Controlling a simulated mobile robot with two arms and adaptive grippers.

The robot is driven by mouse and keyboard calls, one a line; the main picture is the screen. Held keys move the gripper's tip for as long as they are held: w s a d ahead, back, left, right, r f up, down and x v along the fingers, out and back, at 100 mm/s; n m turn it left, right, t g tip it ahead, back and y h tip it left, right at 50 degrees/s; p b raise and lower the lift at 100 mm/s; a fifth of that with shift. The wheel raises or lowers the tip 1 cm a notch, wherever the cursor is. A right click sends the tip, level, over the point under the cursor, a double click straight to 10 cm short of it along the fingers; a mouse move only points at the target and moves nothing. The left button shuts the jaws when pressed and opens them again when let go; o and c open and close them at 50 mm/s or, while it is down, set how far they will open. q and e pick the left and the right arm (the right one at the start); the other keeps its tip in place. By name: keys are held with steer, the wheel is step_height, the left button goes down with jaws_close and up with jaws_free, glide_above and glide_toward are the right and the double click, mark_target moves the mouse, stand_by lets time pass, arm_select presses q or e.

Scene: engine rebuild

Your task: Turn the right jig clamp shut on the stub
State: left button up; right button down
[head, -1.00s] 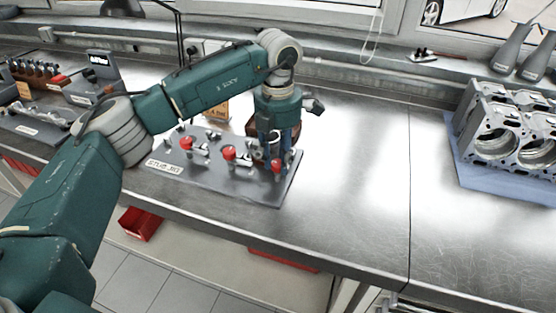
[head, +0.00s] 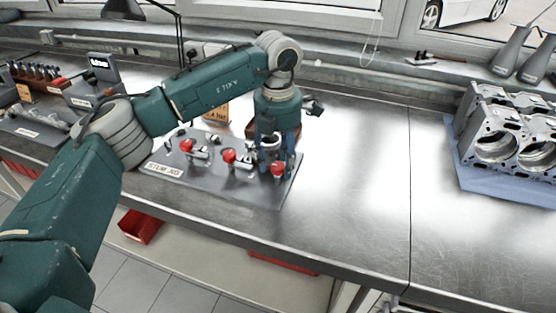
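The stub jig (head: 215,184) is a dark grey plate on the bench, labelled "STUB JIG". A row of clamps with red knobs stands on it: a left knob (head: 187,146), a middle knob (head: 229,156) and the right clamp's knob (head: 278,169). My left gripper (head: 277,163) points down over the right clamp. Its blue fingers stand apart on either side of it, and I see a gap between them and the red knob. Whether they touch the clamp is unclear. The stub cannot be made out clearly behind the fingers. My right gripper is not in view.
A brown block (head: 252,130) and an orange sign (head: 216,112) stand behind the jig. An engine block (head: 508,135) sits on a blue mat at the right. A tool rack (head: 95,88) is at the left. The bench between jig and engine block is clear.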

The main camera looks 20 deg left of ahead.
mark_target(278, 165)
arm_select(q)
step_height(278, 165, up, 12)
stand_by(0.6)
